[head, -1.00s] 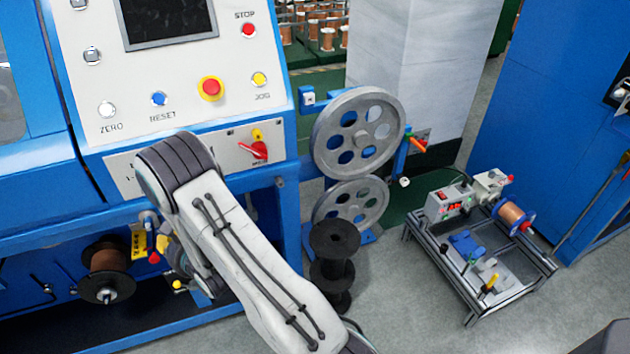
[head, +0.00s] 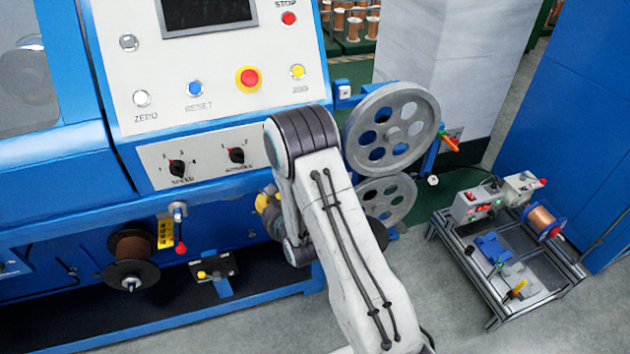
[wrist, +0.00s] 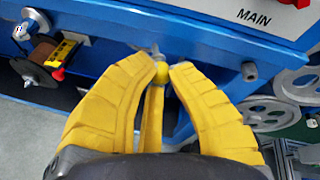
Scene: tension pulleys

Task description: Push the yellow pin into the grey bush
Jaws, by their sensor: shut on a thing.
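A small grey metal part, probably the grey bush (wrist: 154,49), shows just beyond the fingertips at the blue machine's edge. I cannot tell whether pin and bush touch. In the head view my gripper (head: 268,205) is partly hidden behind my arm, close to the machine front; pin and bush cannot be made out there.
A grey bolt (wrist: 249,71) sticks out right of the fingers. To the left are a wire spool (head: 131,250), a red-knobbed lever (head: 181,248) and a yellow-knobbed bracket (head: 210,274). Pulleys (head: 392,127) and a low cart (head: 500,260) stand to the right.

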